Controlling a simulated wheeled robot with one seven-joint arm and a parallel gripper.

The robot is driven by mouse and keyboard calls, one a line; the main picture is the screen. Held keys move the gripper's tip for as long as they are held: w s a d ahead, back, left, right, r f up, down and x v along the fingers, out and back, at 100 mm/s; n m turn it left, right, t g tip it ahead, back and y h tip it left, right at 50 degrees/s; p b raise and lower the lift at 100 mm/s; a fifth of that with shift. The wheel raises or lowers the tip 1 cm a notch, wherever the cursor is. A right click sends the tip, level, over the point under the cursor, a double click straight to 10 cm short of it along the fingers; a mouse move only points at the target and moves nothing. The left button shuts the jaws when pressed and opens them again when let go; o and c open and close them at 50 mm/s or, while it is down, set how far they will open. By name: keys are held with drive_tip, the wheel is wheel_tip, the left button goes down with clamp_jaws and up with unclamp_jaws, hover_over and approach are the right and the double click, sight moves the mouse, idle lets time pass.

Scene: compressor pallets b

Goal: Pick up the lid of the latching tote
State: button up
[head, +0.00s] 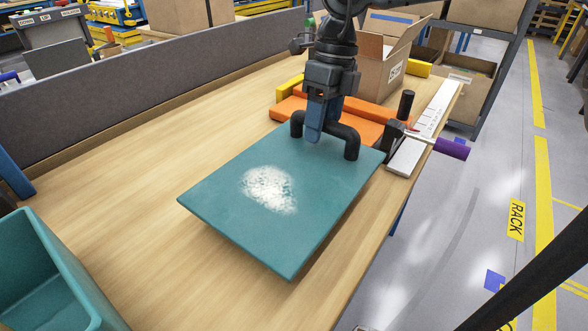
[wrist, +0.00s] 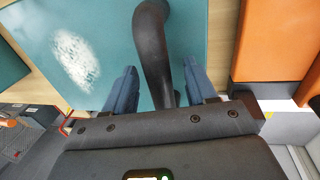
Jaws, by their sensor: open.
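The lid is a flat teal panel (head: 305,220) with a white scuffed patch and a black arched handle (head: 345,137) near its far edge. It appears to lie on the wooden table. My gripper (head: 314,138) is down at the handle from above. In the wrist view its two blue fingers (wrist: 160,85) are apart, with the handle (wrist: 152,45) passing between them. I cannot tell whether either finger touches it. The teal lid (wrist: 95,45) shows beneath. An open teal tote (head: 40,275) stands at lower left, partly out of frame.
Orange blocks (head: 355,122) lie just behind the lid, with an open cardboard box (head: 385,75) beyond. A purple-handled tool (head: 450,148) sits by the right table edge. A grey partition (head: 130,85) runs along the back. The wooden table (head: 130,180) is clear left of the lid.

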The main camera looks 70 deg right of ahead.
drive_tip(key=shift+f, duration=0.4)
drive_tip(key=shift+c, duration=0.2)
clamp_jaws()
